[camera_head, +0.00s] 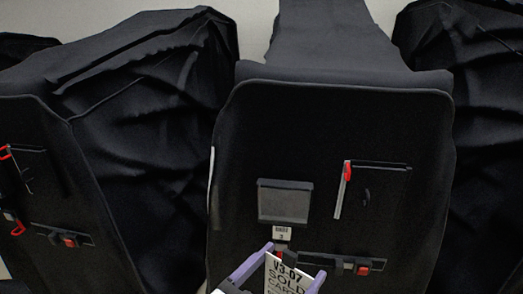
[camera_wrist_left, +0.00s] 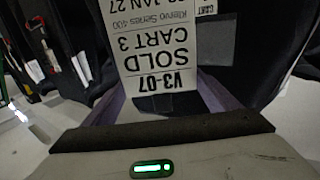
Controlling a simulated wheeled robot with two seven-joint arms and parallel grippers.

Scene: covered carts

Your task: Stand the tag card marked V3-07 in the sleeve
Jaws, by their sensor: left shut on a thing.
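The white tag card (camera_head: 283,276), marked V3-07, SOLD and CART in black, is at the bottom middle of the head view. My left gripper (camera_head: 294,261), with lavender fingers, is shut on it. In the left wrist view the card (camera_wrist_left: 175,45) appears upside down between the fingers, and its far end is cut off by the frame. The grey rectangular sleeve (camera_head: 285,202) is on the black front of the middle covered cart. In the head view the card lies below the sleeve and apart from it. My right gripper is not in view.
A small white cart label (camera_head: 282,234) is under the sleeve. A red-ended handle (camera_head: 347,172) is at its right, and a dark strip with a red part (camera_head: 362,270) is lower right. Other covered carts (camera_head: 140,120) stand on both sides.

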